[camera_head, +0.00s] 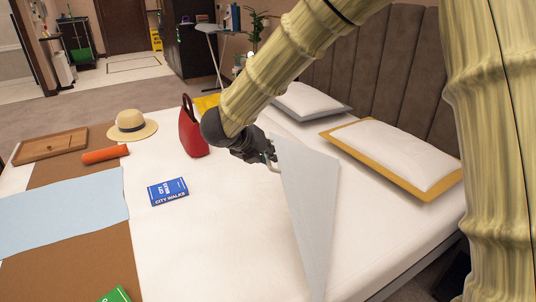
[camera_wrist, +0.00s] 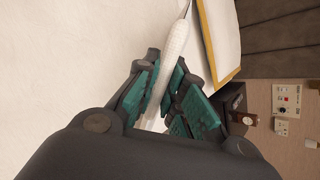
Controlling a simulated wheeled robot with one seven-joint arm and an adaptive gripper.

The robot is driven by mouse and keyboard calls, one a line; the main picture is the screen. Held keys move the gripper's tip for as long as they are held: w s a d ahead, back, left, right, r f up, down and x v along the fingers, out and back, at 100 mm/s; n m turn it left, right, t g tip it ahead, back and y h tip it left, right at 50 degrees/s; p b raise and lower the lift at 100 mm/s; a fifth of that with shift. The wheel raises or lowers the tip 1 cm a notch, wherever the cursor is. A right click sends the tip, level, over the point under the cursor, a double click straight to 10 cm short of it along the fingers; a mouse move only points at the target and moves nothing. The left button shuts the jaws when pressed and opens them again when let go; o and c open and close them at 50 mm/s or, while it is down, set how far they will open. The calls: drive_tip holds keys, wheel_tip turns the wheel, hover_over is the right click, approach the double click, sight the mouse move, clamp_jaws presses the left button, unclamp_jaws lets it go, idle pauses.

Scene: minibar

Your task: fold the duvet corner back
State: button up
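The white duvet (camera_head: 225,235) covers the bed. Its corner flap (camera_head: 308,200), with a pale grey-blue underside, stands raised as a tall triangle near the bed's right side. My gripper (camera_head: 270,160) is at the flap's upper left edge. In the wrist view, the teal-padded fingers of my gripper (camera_wrist: 170,92) lie on either side of the white flap (camera_wrist: 176,42), seen almost edge-on, and are shut on it. The part of the fabric deep between the pads is hidden.
Pillows (camera_head: 395,155) lie by the padded headboard (camera_head: 370,60). A red bag (camera_head: 193,135), a straw hat (camera_head: 131,124), a blue book (camera_head: 168,191), an orange roll (camera_head: 105,155) and a wooden tray (camera_head: 50,145) rest on the bed. The duvet's front middle is clear.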

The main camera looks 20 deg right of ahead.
drive_tip(key=o, duration=0.4)
drive_tip(key=shift+o, duration=0.2)
drive_tip(key=shift+r, duration=0.15)
drive_tip(key=v, duration=1.1)
drive_tip(key=shift+s+a+r, duration=0.2)
drive_tip(key=shift+s+a, duration=0.05)
drive_tip(key=shift+a, duration=0.05)
